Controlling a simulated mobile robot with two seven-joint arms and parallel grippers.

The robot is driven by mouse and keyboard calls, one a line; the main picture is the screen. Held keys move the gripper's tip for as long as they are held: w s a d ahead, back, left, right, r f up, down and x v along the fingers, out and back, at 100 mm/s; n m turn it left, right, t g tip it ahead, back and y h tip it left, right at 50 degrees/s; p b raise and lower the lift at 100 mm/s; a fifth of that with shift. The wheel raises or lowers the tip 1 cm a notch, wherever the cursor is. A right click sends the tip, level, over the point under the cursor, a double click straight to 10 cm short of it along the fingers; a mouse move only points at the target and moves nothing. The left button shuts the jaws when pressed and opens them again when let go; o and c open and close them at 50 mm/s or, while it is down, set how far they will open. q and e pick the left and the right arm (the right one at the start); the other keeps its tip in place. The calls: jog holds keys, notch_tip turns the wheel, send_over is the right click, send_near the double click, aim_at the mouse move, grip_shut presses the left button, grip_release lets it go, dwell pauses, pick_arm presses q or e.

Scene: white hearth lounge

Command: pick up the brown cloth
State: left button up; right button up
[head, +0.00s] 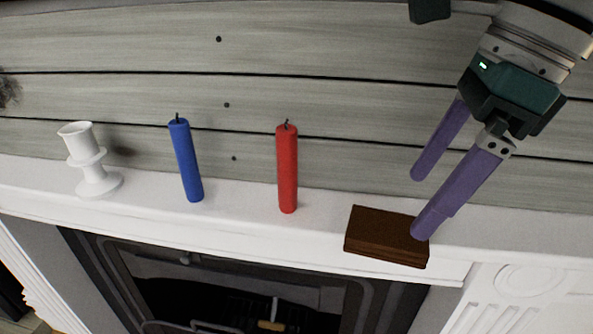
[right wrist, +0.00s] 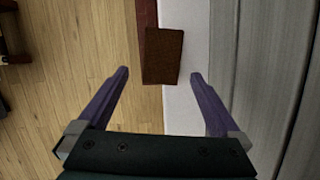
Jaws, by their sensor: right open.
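The brown cloth (head: 378,234) lies on the white mantel shelf as a flat, block-like folded shape, near the front edge. My right gripper (head: 420,206) is open at the cloth's right end, pointing down towards it. One purple finger overlaps the cloth's right corner in the head view; I cannot tell whether it touches. In the right wrist view the cloth (right wrist: 162,55) shows just ahead of and between the two open fingertips (right wrist: 160,74), with nothing held. My left gripper is not in view.
A red candle (head: 287,168), a blue candle (head: 186,160) and a white candle holder (head: 93,165) stand along the mantel (head: 240,213) left of the cloth. A grey plank wall (head: 330,75) rises close behind. A dark fireplace (head: 200,285) opens below.

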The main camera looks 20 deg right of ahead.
aim_at(390, 227)
jog(key=p+x, duration=0.1)
jog(key=x, duration=0.1)
jog(key=p+x, duration=0.1)
jog(key=x, duration=0.2)
jog(key=shift+w+a, duration=0.2)
jog(key=shift+w, duration=0.1)
jog(key=shift+w+f, duration=0.1)
jog(key=shift+f, duration=0.45)
jog(key=shift+f+b, duration=0.2)
jog(key=shift+b, duration=0.15)
jog(key=c, duration=1.2)
jog(key=shift+r, duration=0.1)
jog(key=shift+c, duration=0.2)
